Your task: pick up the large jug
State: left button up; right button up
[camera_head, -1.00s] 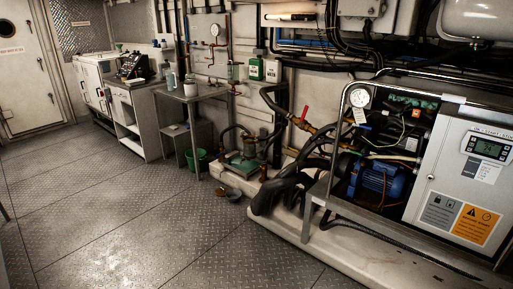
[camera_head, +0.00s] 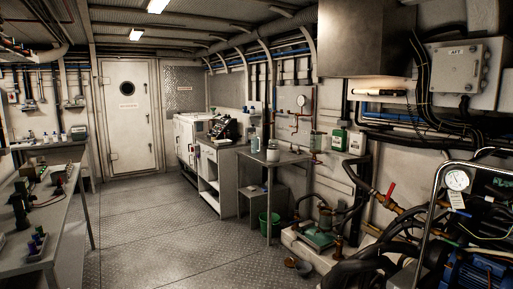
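Several containers could be the large jug, and I cannot tell which it is. A white jar (camera_head: 272,153) stands on the grey metal table (camera_head: 268,158) against the right wall. A pale bluish bottle (camera_head: 255,143) shows just left of it. A green jug (camera_head: 339,139) with a pale label and a white jug (camera_head: 357,143) stand side by side against the right wall, right of the table. All look upright. Neither of my grippers is in view.
A workbench (camera_head: 72,208) with small items runs along the left. A green bucket (camera_head: 269,224) stands under the metal table. A pump (camera_head: 320,236) and thick black hoses fill the lower right. The metal floor (camera_head: 170,225) between is clear up to the white door (camera_head: 129,115).

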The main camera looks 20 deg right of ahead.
aim_at(255, 139)
jog(key=i+z, duration=0.15)
jog(key=i, duration=4.85)
jog(key=i+j+z, duration=0.15)
jog(key=i, duration=0.35)
jog(key=i+z, duration=0.2)
jog(key=i, duration=0.3)
jog(key=i+j+z, duration=0.15)
jog(key=i, duration=0.3)
jog(key=i+j+z, duration=0.15)
jog(key=i+j, duration=0.25)
jog(key=i, duration=0.05)
